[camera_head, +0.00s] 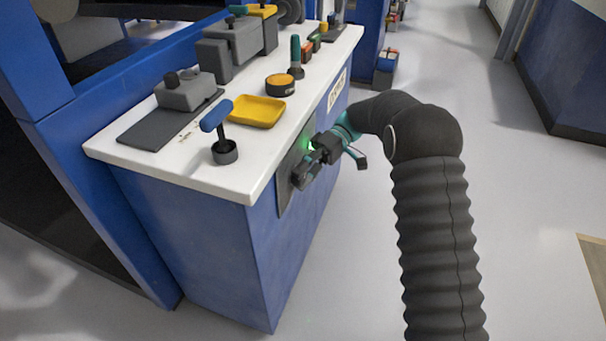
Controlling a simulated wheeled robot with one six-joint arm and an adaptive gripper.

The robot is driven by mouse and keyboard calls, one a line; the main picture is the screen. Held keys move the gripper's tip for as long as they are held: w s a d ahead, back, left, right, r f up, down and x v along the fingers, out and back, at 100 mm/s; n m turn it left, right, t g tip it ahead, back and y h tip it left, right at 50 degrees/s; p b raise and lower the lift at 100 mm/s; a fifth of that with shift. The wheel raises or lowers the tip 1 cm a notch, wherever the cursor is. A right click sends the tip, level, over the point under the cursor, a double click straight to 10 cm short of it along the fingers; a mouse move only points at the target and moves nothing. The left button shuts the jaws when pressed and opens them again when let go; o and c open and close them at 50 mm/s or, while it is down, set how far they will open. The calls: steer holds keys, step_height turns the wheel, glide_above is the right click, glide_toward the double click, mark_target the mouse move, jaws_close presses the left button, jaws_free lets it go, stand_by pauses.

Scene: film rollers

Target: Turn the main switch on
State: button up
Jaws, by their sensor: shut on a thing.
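A dark grey switch panel (284,200) is mounted on the blue side of a white-topped counter. A small green light (309,146) glows beside my gripper. My gripper (303,175) is at the panel, reaching in from the right, shut on the main switch. The fingers and wrist mostly hide the switch, so its exact position cannot be told.
The counter top (185,145) bears a yellow tray (257,111), a blue-handled tool in a dark holder (224,153), a round orange-topped tin (280,84) and grey devices (185,92). Open grey floor (520,200) lies to the right.

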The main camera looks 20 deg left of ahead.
stand_by(0.4)
steer(key=o, duration=1.2)
